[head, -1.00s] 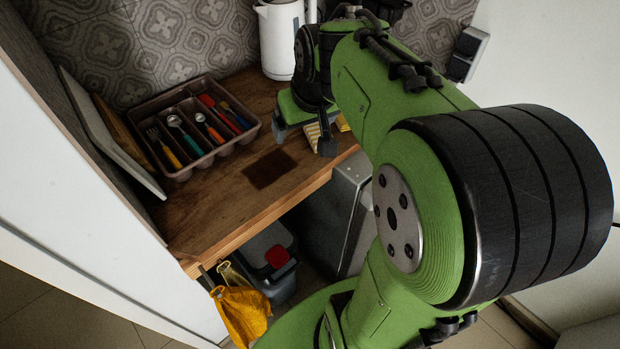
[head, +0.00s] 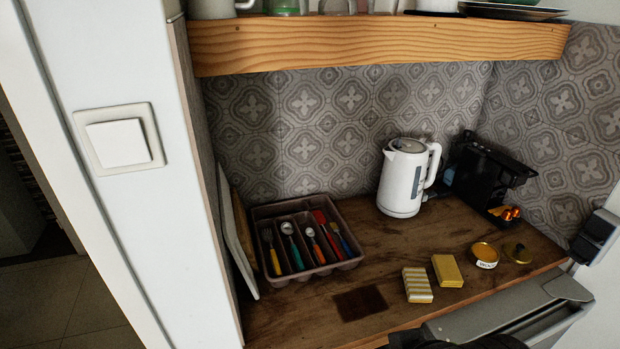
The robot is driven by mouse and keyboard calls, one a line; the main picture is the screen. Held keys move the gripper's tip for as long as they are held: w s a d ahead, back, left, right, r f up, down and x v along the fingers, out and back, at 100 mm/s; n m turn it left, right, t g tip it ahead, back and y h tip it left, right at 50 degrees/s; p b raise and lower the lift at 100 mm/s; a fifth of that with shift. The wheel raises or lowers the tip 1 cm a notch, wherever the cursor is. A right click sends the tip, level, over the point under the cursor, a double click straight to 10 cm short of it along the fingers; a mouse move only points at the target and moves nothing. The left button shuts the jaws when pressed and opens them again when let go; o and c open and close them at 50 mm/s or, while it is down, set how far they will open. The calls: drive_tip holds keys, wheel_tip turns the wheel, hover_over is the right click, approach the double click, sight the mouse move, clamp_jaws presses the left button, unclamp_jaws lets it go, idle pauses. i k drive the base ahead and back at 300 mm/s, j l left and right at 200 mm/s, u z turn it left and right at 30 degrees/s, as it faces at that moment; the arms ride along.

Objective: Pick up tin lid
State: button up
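A round brassy lid with a dark knob on top (head: 518,253) lies on the wooden counter at the right, near the front edge. Just left of it, slightly apart, stands a round gold tin with a white label (head: 486,257); its top looks yellow. Whether my gripper holds anything cannot be seen.
On the counter (head: 300,312) are a yellow block (head: 447,271), a striped block (head: 417,285), a white kettle (head: 403,180), a black coffee machine (head: 483,175) and a cutlery tray (head: 345,266). A wooden shelf (head: 380,45) overhangs the back. Boards (head: 236,235) lean at left.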

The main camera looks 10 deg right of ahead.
sight(515, 251)
drive_tip(key=z, duration=1.4)
